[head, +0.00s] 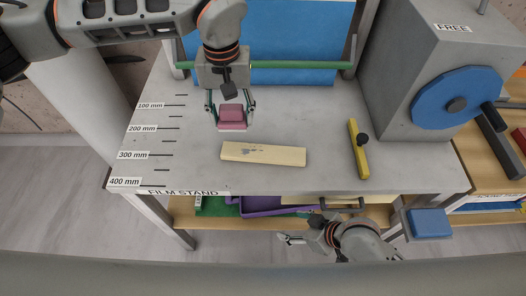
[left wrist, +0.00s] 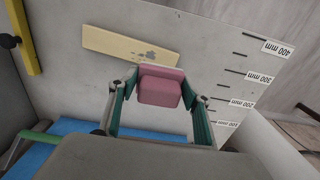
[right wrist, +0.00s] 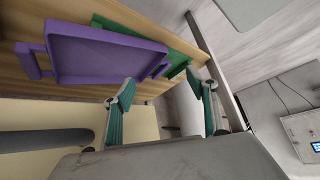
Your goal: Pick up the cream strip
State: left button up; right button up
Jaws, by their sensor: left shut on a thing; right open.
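The cream strip (head: 264,154) lies flat on the grey stone slab (head: 310,115), with grey smudges on its top. It also shows in the left wrist view (left wrist: 125,46). My left gripper (head: 231,122) is shut on a pink block (left wrist: 160,88), just behind the strip's left part in the head view. Whether the block touches the slab I cannot tell. My right gripper (head: 283,238) is open and empty, in front of and below the slab's front edge. In the right wrist view my right gripper (right wrist: 163,90) has its fingers apart near the lower shelf.
A yellow bar with a black knob (head: 357,150) lies right of the strip. A grey machine with a blue wheel (head: 459,102) stands at the back right. A purple tray (right wrist: 95,55) sits on the shelf below. A blue block (head: 430,222) is at the front right.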

jog(key=s+a+r+n+g+y, duration=0.1)
jog(key=s+a+r+g+y, duration=0.25)
jog(key=a+r, duration=0.4)
jog(key=s+a+r+n+g+y, duration=0.1)
jog(key=s+a+r+g+y, duration=0.3)
jog(key=r, duration=0.6)
jog(key=n+t+h, duration=0.3)
jog(key=n+h, duration=0.2)
jog(key=h, duration=0.4)
send_near(288, 154)
jog(key=x, duration=0.3)
jog(key=shift+a, duration=0.15)
jog(key=shift+x, duration=2.7)
jog(key=c, duration=1.4)
